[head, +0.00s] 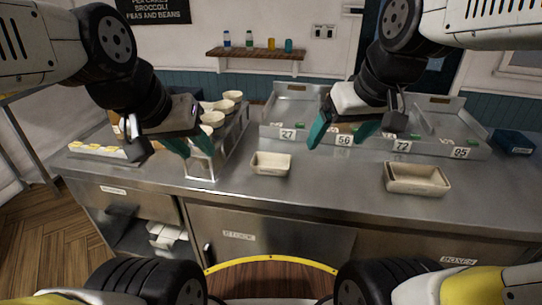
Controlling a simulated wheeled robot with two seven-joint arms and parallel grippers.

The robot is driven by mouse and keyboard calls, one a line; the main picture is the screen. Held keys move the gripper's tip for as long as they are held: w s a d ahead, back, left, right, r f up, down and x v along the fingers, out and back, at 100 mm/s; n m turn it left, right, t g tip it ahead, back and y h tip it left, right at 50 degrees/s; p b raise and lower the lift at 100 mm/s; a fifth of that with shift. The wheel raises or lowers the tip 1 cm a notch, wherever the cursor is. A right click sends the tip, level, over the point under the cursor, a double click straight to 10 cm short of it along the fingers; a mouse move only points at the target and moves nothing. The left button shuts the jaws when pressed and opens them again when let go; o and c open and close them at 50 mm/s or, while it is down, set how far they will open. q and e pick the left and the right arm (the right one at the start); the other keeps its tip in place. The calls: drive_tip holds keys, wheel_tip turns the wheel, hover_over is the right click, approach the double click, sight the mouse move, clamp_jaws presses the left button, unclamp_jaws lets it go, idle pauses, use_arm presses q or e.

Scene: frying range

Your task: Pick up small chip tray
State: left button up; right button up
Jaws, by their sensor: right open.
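A small beige chip tray (271,163) sits on the steel counter in the middle of the head view. A larger beige tray (417,180) sits further right. My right gripper (343,136) is open and empty, with its teal fingers apart, above the counter to the right of the small tray and higher in the picture. My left gripper (198,153) is to the left of the small tray, in front of a steel holder with cups. Its teal fingertips appear apart with nothing visible between them.
The steel holder (200,165) with several cups (232,96) stands left of the small tray. Numbered steel bays (372,146) line the back of the counter. A white tray with yellow items (95,150) lies at far left. The counter between the two beige trays is clear.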

drive_tip(key=shift+o, duration=0.2)
drive_tip(key=w+a+f+n+g, duration=0.2)
drive_tip(key=w+a+n, duration=0.3)
drive_tip(key=w, duration=0.5)
drive_tip(key=shift+w+a+f+n+g+h, duration=0.35)
drive_tip(key=shift+f+n, duration=0.2)
drive_tip(key=shift+n, duration=0.35)
drive_tip(key=n+g+h, duration=0.1)
drive_tip(key=n+g, duration=0.2)
drive_tip(key=n, duration=0.3)
approach(271, 160)
drive_tip(key=s, duration=0.4)
drive_tip(key=shift+t, duration=0.25)
wheel_tip(271, 160, down, 8)
drive_tip(key=shift+w+a+r, duration=0.1)
drive_tip(key=shift+w, duration=0.1)
drive_tip(key=c, duration=1.4)
